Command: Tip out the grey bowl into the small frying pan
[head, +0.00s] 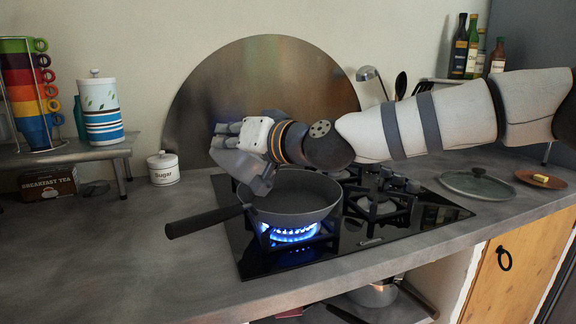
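The small frying pan (295,205) sits on the front left burner of the hob, its dark handle (205,221) pointing left. A blue flame burns under it. My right gripper (226,136) is above the pan's left rear rim, its arm reaching in from the right. It appears shut on the grey bowl (243,170), which is steeply tilted, its lower edge over the left side of the pan. The bowl's inside is turned away, so its contents cannot be seen. No food shows in the visible part of the pan. My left gripper is not in view.
A sugar jar (163,170) and a small shelf (75,152) with stacked cups stand left. A round metal splash guard (250,80) stands behind. A glass lid (477,184) and a brown dish (541,179) lie right of the hob (378,232). The front left counter is clear.

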